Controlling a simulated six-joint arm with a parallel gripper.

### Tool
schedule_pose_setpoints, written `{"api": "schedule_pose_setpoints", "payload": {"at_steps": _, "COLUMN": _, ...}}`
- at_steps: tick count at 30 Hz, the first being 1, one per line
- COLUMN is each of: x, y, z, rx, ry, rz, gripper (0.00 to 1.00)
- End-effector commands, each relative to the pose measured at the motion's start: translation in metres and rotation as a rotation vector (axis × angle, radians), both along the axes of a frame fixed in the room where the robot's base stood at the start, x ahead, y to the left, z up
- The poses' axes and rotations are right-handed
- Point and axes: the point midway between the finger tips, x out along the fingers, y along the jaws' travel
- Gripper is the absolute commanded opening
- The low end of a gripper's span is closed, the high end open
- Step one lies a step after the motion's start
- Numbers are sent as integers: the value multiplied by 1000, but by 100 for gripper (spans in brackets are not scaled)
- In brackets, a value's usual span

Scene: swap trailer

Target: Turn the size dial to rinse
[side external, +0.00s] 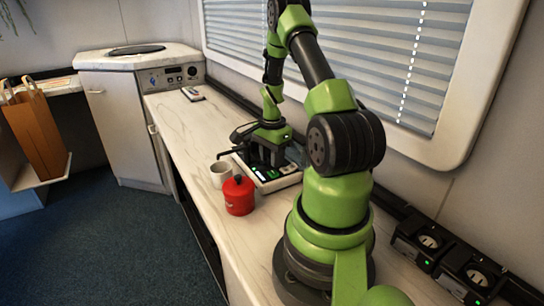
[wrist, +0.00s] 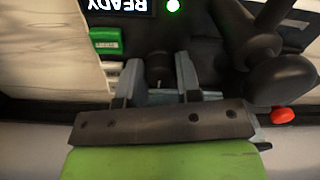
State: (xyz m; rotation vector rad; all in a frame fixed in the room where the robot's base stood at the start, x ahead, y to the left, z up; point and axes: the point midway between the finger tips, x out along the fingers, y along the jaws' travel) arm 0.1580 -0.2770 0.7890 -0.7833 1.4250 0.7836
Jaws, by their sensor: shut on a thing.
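My gripper (wrist: 158,72) is shut on a dark round knob, the size dial (wrist: 158,66), with one grey finger on each side of it. Most of the dial is hidden between the fingers, and its pointer and markings cannot be read. In the side view my gripper (side external: 262,157) points down at the machine (side external: 284,181) on the counter, and the dial is hidden there.
A black jointed part (wrist: 255,45) and a red knob (wrist: 283,115) stand close right of my fingers in the wrist view. The counter's far stretch (side external: 180,120) is mostly clear.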

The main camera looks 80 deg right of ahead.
Motion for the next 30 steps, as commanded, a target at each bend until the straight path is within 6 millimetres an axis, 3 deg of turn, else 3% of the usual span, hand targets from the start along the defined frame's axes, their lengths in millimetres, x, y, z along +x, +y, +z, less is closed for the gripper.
{"api": "schedule_pose_setpoints", "payload": {"at_steps": 7, "x": 0, "y": 0, "z": 1, "rx": 0, "ry": 0, "rz": -1, "gripper": 8}}
{"api": "schedule_pose_setpoints", "payload": {"at_steps": 8, "x": 0, "y": 0, "z": 1, "rx": 0, "ry": 0, "rz": -2, "gripper": 39}}
{"api": "schedule_pose_setpoints", "payload": {"at_steps": 9, "x": 0, "y": 0, "z": 1, "rx": 0, "ry": 0, "rz": -2, "gripper": 42}}
{"api": "schedule_pose_setpoints", "payload": {"at_steps": 20, "x": 0, "y": -1, "z": 8, "rx": -3, "ry": -1, "rz": -1, "gripper": 42}}
{"api": "schedule_pose_setpoints", "payload": {"at_steps": 30, "x": 1, "y": -1, "z": 71, "rx": -6, "ry": -4, "rz": -3, "gripper": 42}}
